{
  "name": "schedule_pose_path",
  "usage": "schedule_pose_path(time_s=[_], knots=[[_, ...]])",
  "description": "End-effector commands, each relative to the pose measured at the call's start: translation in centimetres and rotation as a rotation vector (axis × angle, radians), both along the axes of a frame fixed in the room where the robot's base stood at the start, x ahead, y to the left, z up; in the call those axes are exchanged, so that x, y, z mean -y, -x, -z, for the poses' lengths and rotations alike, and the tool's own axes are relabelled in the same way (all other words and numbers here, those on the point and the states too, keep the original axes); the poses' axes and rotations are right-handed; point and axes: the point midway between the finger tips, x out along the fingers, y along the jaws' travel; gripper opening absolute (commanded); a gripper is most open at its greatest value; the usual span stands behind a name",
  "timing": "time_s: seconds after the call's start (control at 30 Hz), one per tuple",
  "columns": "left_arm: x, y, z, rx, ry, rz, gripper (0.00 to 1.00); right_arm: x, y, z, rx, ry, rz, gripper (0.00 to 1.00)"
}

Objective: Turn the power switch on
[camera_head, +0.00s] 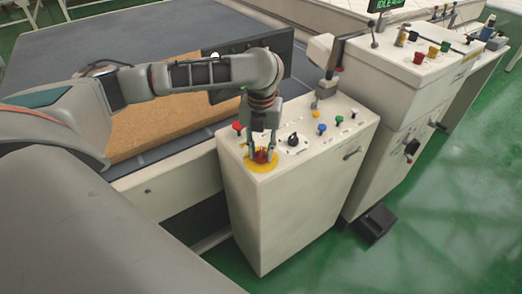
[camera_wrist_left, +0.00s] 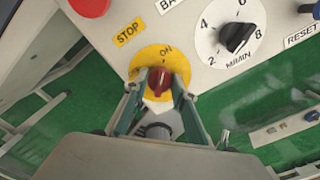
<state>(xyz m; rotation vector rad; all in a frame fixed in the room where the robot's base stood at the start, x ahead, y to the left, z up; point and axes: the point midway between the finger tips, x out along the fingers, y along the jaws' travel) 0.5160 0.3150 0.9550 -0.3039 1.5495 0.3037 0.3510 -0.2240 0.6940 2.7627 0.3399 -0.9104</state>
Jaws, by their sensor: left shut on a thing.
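The power switch is a red knob on a round yellow plate (camera_head: 252,166) at the near left corner of the white control cabinet's top. In the left wrist view the red knob (camera_wrist_left: 160,79) sits below the "ON" mark on the yellow plate (camera_wrist_left: 181,62). My left gripper (camera_head: 260,157) comes down from above with its fingers on both sides of the knob, shut on it. The fingers also show in the left wrist view (camera_wrist_left: 157,98). They hide part of the knob in the head view. My right gripper is not in view.
A red stop button (camera_head: 238,126) and a black speed dial (camera_head: 293,139) are close to the switch. Several coloured buttons stand farther back on the cabinet (camera_head: 298,200).

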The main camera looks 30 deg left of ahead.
Motion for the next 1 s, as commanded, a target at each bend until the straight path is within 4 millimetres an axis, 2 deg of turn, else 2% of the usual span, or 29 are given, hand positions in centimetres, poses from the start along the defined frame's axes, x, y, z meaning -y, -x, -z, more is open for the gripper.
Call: schedule_pose_path(time_s=[0.43, 0.47, 0.5, 0.87, 1.0], knots=[[0.0, 0.0, 0.0, 0.000, 0.000, 0.012, 0.05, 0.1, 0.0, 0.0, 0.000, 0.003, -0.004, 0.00], [0.0, 0.0, 0.0, 0.000, 0.000, 0.011, 0.31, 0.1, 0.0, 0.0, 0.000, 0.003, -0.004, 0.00], [0.0, 0.0, 0.0, 0.000, 0.000, 0.011, 0.42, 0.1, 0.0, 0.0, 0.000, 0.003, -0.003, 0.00], [0.0, 0.0, -0.1, 0.001, 0.000, 0.010, 0.43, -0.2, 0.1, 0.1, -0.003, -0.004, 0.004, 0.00], [0.0, -0.1, -1.2, 0.004, 0.001, 0.009, 0.43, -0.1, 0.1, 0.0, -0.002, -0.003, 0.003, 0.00]])
